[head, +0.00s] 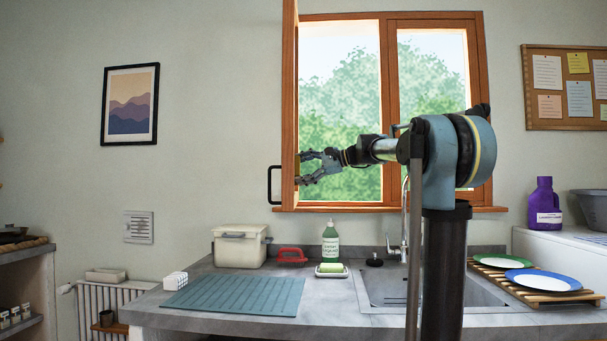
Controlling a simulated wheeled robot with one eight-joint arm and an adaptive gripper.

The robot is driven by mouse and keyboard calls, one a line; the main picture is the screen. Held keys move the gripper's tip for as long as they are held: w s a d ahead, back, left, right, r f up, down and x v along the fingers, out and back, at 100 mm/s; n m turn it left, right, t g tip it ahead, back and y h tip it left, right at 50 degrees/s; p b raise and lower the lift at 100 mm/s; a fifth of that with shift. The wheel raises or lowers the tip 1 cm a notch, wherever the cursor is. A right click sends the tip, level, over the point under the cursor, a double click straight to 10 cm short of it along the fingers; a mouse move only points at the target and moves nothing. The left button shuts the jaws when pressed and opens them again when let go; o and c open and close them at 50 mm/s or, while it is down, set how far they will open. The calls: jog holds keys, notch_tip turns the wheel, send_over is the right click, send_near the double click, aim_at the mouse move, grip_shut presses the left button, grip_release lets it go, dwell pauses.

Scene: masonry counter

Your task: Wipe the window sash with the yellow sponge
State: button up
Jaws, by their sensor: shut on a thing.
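The window sash (290,60) stands open, seen nearly edge-on at the left of the window, with a black handle (270,185) on its left side. My gripper (302,170) is at the right side of the sash, at about the handle's height, with its fingers pointing left. Its fingers are some way apart, shut on what seems to be the yellow sponge. The sponge is hard to make out against the orange wood. I cannot tell whether it touches the sash. A yellow-green block (331,267) lies in a white dish on the counter.
Below the window, the grey counter holds a ribbed blue mat (235,295), a cream box (239,246), a red-handled brush (291,256), a green bottle (331,241) and a sink (385,288). Plates (543,280) lie on a wooden rack (505,285) at right.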

jog(key=shift+w+a, duration=0.1)
jog(key=w, duration=0.7)
jog(key=shift+w+a, duration=0.2)
jog(key=shift+w, duration=0.05)
dwell(0.6)
jog(key=shift+s, duration=0.1)
jog(key=s, duration=0.7)
jog(key=shift+s+d, duration=0.2)
jog(key=shift+s, duration=0.05)
jog(key=shift+a+r, duration=0.15)
jog(key=shift+r, duration=0.95)
jog(key=shift+w+a, duration=0.1)
jog(key=shift+w, duration=2.55)
jog(key=shift+w+a, duration=0.15)
jog(key=shift+w, duration=1.05)
jog(key=shift+c, duration=0.8)
